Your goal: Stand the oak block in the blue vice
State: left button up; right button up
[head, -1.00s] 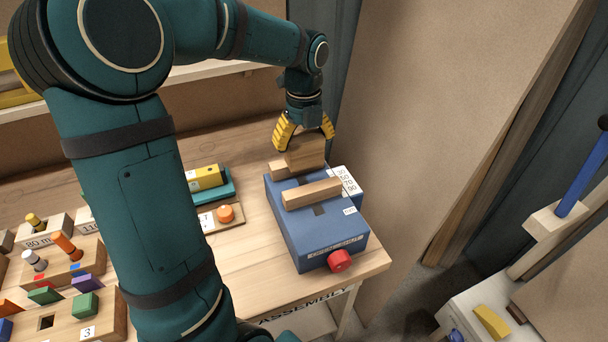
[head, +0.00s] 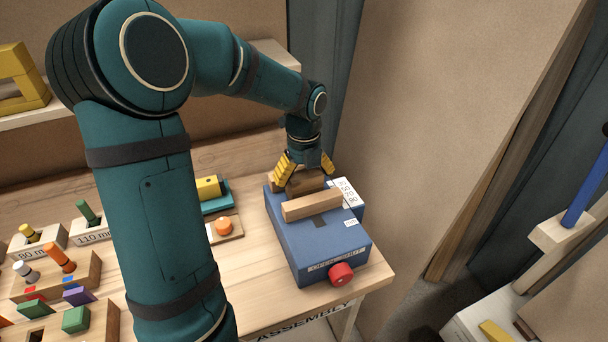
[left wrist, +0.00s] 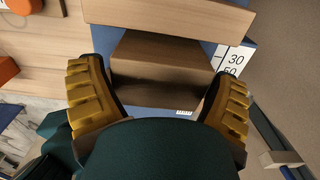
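The blue vice (head: 315,245) sits at the right end of the workbench, with a red knob (head: 341,274) at its front. Its near wooden jaw (head: 313,205) is clear to see and shows in the left wrist view (left wrist: 170,15). The oak block (head: 308,182) is behind that jaw, its lower part hidden. My left gripper (head: 305,176) points down over the vice with its yellow fingers on either side of the block. The left wrist view shows the block (left wrist: 160,75) between both fingers. My right gripper is not in view.
A white number scale (head: 347,192) lies on the vice's right side. An orange button (head: 223,226) and a yellow-and-teal item (head: 212,192) stand left of the vice. Peg blocks (head: 60,270) fill the bench's left. A tall brown panel (head: 440,120) rises close to the right.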

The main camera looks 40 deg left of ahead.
aim_at(304, 172)
pick_arm(q)
jog(key=shift+r, duration=0.15)
notch_tip(304, 172, up, 12)
jog(key=p, duration=0.3)
dwell(0.4)
dwell(0.4)
